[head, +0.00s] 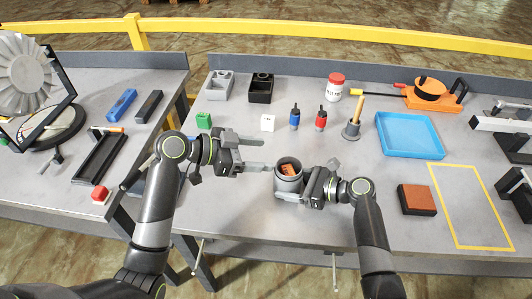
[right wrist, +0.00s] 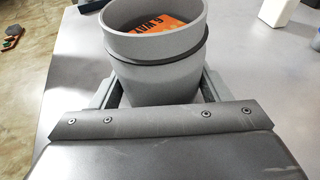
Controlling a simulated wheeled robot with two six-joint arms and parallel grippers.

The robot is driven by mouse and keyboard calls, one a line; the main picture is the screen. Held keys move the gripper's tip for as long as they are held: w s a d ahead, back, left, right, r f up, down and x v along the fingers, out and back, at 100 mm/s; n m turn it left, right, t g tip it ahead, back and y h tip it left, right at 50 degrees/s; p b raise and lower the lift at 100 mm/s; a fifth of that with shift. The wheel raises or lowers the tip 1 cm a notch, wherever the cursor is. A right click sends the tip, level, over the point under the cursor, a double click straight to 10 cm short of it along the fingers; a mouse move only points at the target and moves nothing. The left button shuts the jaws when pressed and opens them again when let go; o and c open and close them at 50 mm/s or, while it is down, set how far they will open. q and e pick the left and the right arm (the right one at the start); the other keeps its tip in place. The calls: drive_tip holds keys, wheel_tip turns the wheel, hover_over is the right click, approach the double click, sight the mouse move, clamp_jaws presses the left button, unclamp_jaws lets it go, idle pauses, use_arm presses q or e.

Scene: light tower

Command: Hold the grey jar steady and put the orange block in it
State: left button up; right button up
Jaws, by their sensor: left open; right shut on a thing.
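The grey jar (head: 289,184) stands upright near the front of the right-hand table; in the right wrist view the jar (right wrist: 157,72) fills the upper middle. My right gripper (head: 302,190) is shut on the jar from the right, its fingers along the jar's sides. The orange block (head: 288,169) is inside the jar; its printed top face also shows there in the right wrist view (right wrist: 171,35). My left gripper (head: 265,153) is open, to the left of the jar, apart from it, with nothing seen between its fingers.
A blue tray (head: 384,145), a brown-topped block (head: 416,199) and a yellow outline (head: 438,202) lie to the right. Green (head: 204,120) and white (head: 268,122) blocks, small bottles and a white jar with red lid (head: 336,80) stand behind. A gap separates the two tables.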

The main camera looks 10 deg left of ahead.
idle(0.3)
drive_tip(key=o, duration=0.8)
drive_tip(key=shift+d, duration=0.1)
